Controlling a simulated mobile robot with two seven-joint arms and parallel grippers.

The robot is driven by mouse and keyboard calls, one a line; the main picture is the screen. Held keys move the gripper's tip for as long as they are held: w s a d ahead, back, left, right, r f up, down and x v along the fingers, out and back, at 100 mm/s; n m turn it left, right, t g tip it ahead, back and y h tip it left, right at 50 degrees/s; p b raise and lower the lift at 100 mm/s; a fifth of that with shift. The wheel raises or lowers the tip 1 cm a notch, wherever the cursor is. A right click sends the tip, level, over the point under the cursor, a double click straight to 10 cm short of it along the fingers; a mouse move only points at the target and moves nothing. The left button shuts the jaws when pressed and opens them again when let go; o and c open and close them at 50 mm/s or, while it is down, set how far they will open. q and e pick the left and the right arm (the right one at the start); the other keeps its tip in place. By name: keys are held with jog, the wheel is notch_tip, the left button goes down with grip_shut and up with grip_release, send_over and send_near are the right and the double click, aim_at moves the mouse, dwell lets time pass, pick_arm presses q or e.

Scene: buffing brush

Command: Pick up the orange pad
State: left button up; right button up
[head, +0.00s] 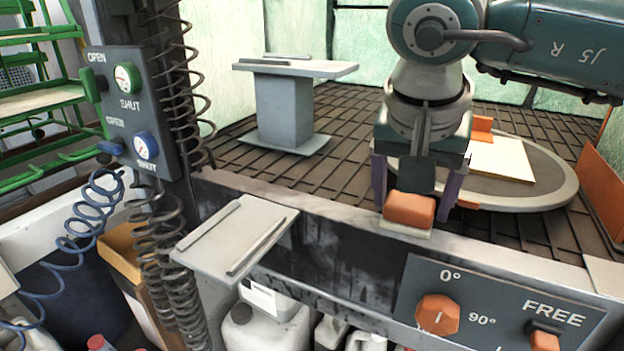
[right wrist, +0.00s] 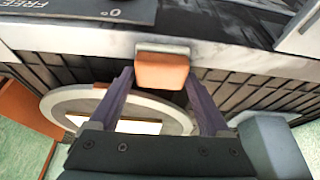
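The orange pad (head: 409,209) is a small block with a pale plate under it, at the near metal ledge in the head view. My right gripper (head: 416,200) points down over it, with one purple finger at each side. In the head view a gap shows between the right-hand finger and the pad. In the right wrist view the pad (right wrist: 162,72) appears between and just beyond the fingertips (right wrist: 159,78). The fingers are wide apart; I see no clear grip on the pad. My left gripper is not in view.
A round turntable (head: 560,188) with a cream board (head: 500,160) lies behind the gripper. A grey pedestal table (head: 285,105) stands at the back. A small grey shelf (head: 225,235) juts out at front left. A control panel with an orange knob (head: 437,314) is at front right.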

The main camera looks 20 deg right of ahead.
jog(key=c, duration=0.9)
jog(key=shift+c, duration=0.2)
jog(key=shift+s+a+r, duration=0.2)
jog(key=shift+a+r, duration=0.1)
jog(key=shift+r, duration=0.05)
jog(key=s+a+r+p, duration=0.2)
jog(key=s+a+r, duration=0.5)
jog(key=s+a, duration=0.2)
jog(key=shift+a+r+p, duration=0.15)
jog(key=shift+a+p, duration=0.25)
jog(key=shift+a, duration=0.05)
